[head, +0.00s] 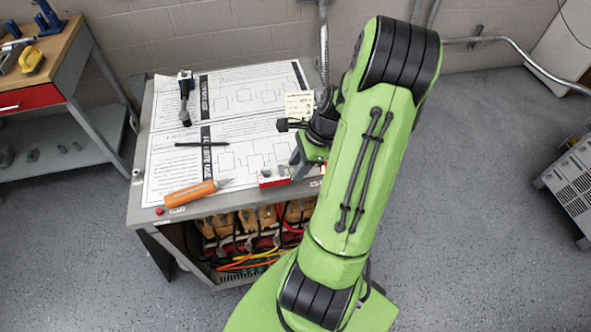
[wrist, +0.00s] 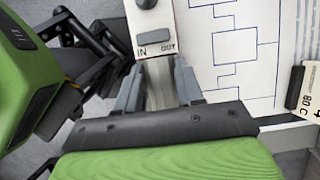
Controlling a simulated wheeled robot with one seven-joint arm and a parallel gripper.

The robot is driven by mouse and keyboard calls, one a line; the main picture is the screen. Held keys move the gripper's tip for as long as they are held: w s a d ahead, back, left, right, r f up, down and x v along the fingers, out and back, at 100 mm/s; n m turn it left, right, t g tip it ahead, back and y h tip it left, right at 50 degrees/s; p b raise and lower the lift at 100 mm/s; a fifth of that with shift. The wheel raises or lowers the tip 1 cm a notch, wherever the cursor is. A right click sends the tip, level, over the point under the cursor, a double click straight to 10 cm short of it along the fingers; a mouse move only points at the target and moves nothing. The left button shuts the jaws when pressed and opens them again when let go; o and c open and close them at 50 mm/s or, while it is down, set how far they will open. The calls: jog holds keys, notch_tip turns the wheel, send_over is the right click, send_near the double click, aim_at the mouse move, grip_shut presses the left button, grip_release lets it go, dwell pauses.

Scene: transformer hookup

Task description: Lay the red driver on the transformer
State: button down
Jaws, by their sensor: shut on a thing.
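A red box with a white top (head: 272,177), which looks like the red driver, is at the front right edge of the paper-covered cabinet top. In the wrist view the driver (wrist: 153,20) shows a black knob, a grey button and the words IN and OUT. My gripper (head: 301,165) is shut on it, with a finger on each side in the wrist view (wrist: 158,80). Whether the box touches the top is unclear. The grey cabinet (head: 170,222) has an open front with yellow-brown windings (head: 247,220), which look like transformer parts. My arm hides its right side.
On the diagram sheets (head: 245,95) lie an orange-handled tool (head: 190,193), a black pen (head: 201,144) and a black-handled tool (head: 185,100). A small labelled card (head: 299,104) stands near my wrist. A workbench (head: 60,70) is at the left; the floor between is clear.

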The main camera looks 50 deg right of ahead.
notch_tip(320, 180, down, 3)
jog(key=shift+r+b, duration=0.1)
jog(key=shift+b, duration=0.2)
jog(key=shift+s, duration=0.2)
jog(key=c, duration=0.7)
grip_release()
jog(key=shift+w, duration=0.15)
